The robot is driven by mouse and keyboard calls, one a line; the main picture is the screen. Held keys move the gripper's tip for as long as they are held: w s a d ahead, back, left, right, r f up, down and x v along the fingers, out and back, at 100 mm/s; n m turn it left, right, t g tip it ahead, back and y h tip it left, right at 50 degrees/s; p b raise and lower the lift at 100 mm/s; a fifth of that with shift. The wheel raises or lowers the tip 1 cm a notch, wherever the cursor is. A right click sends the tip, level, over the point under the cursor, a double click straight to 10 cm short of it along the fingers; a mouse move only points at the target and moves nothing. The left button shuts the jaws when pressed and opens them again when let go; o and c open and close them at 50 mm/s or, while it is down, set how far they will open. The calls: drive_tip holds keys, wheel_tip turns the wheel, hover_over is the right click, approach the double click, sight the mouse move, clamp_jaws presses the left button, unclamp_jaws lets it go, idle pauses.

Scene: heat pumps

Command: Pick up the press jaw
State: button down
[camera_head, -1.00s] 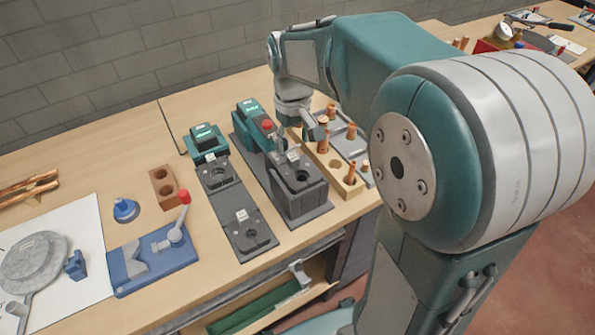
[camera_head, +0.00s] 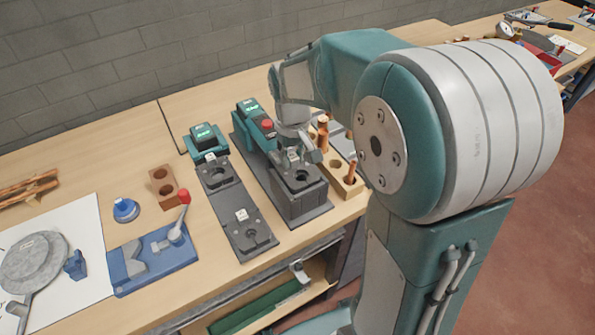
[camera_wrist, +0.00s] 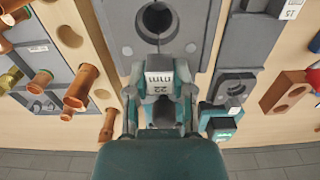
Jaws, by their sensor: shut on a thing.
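The press jaw (camera_wrist: 159,82) is a small grey piece with a white label reading 22 mm. In the wrist view it sits between the fingers of my gripper (camera_wrist: 159,95), which is shut on it. In the head view my gripper (camera_head: 293,154) is low over the dark grey block stand (camera_head: 300,205), behind its round hole. A small white label shows there at the fingers. Whether the jaw still touches the stand cannot be told. The stand's round hole also shows ahead of the jaw in the wrist view.
A flat grey stand (camera_head: 222,188) with white-labelled parts is to the left, with a teal unit (camera_head: 205,137) behind it. A wooden block (camera_head: 348,184) with copper fittings is close on the right. A blue vise-like tool (camera_head: 150,262) and a drilled brown block (camera_head: 162,187) are further left.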

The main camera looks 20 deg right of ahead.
sight(293, 157)
drive_tip(key=shift+r, duration=0.35)
wheel_tip(293, 157, up, 3)
drive_tip(key=shift+s, duration=0.15)
drive_tip(key=s+r, duration=0.9)
drive_tip(key=s, duration=0.4)
drive_tip(key=shift+s+a+r, duration=0.15)
drive_tip(key=shift+s+a, duration=0.05)
drive_tip(key=shift+s, duration=0.2)
